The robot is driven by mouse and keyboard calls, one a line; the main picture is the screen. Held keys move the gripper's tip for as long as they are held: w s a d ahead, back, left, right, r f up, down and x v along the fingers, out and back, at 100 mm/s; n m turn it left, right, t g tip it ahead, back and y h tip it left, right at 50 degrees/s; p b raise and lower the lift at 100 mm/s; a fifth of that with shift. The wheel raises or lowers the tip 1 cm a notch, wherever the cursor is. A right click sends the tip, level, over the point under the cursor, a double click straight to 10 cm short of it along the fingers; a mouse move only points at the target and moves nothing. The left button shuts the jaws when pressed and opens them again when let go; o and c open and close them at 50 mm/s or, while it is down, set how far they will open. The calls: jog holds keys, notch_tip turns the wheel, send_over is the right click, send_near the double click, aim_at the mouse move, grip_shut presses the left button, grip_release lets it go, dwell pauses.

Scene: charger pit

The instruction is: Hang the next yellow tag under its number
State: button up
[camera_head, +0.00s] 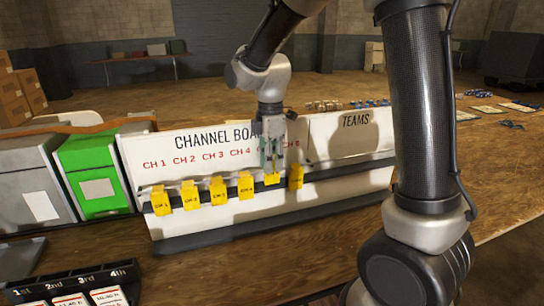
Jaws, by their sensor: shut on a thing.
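A white channel board (200,225) stands on the wooden table, with red labels CH 1 to CH 4 readable and the labels further right partly hidden by my arm. Several yellow tags hang along its dark rail: one under CH 1 (160,201), one under CH 2 (190,196), one under CH 3 (218,191) and one under CH 4 (246,186). My gripper (272,166) points down at the rail, shut on a yellow tag (272,179) right of the CH 4 tag. Another yellow tag (296,177) is at the rail just right of it. I cannot tell whether the held tag touches the rail.
A green box (93,175) and a grey box (30,190) stand left of the board. A black rack (85,285) with cards marked 1st to 4th is at the lower left. Bare table (230,270) lies in front.

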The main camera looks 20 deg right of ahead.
jog(key=shift+w+f, duration=0.1)
jog(key=shift+f, duration=1.65)
jog(key=o, duration=1)
